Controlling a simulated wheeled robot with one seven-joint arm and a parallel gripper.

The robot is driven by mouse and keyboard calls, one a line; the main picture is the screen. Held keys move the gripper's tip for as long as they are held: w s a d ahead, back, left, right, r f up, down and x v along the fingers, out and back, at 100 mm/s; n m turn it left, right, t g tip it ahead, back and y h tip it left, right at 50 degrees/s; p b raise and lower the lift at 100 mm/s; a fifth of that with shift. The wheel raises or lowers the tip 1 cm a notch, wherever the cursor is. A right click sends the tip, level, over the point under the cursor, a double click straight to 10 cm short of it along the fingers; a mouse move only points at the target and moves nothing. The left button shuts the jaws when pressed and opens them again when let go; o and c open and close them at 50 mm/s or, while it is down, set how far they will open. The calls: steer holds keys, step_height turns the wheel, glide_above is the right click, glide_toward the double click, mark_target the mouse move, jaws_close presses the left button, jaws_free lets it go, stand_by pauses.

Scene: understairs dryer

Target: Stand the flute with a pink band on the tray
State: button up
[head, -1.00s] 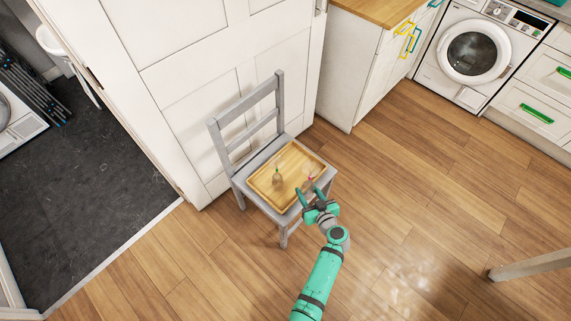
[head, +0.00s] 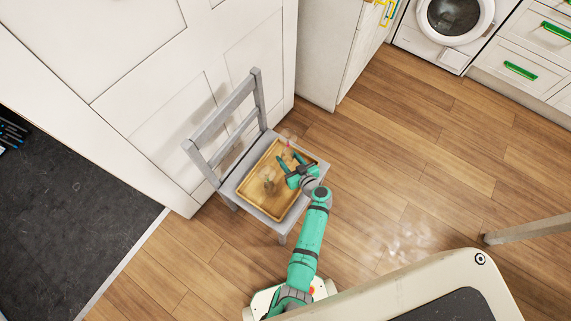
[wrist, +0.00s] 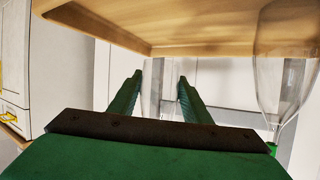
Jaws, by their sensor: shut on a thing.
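The wooden tray (head: 248,197) lies on the seat of a grey chair. My gripper (head: 289,159) is over the tray's back right part, shut on a clear flute whose pink band (head: 289,146) shows just beyond the fingers. In the wrist view the clear glass (wrist: 158,88) is between the two green fingers; its band is not visible there. I cannot tell whether its foot touches the tray. A second clear flute (head: 268,174) is on the tray, left of my gripper; it shows large at the right in the wrist view (wrist: 284,85), with a green band.
The grey chair's back (head: 222,118) rises behind the tray on the left, close to a white panelled wall (head: 150,90). A white cabinet (head: 330,55) stands beyond. A pale beam (head: 525,230) is at the right.

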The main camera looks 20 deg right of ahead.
steer(key=shift+f, duration=2.6)
steer(key=shift+f, duration=0.15)
steer(key=o, duration=1.2)
steer(key=shift+c, duration=0.2)
steer(key=shift+s+r, duration=0.15)
steer(key=shift+r, duration=0.1)
steer(key=v, duration=1.1)
steer(key=shift+s+d+r, duration=0.1)
steer(key=shift+s+r, duration=0.05)
steer(key=shift+s, duration=0.25)
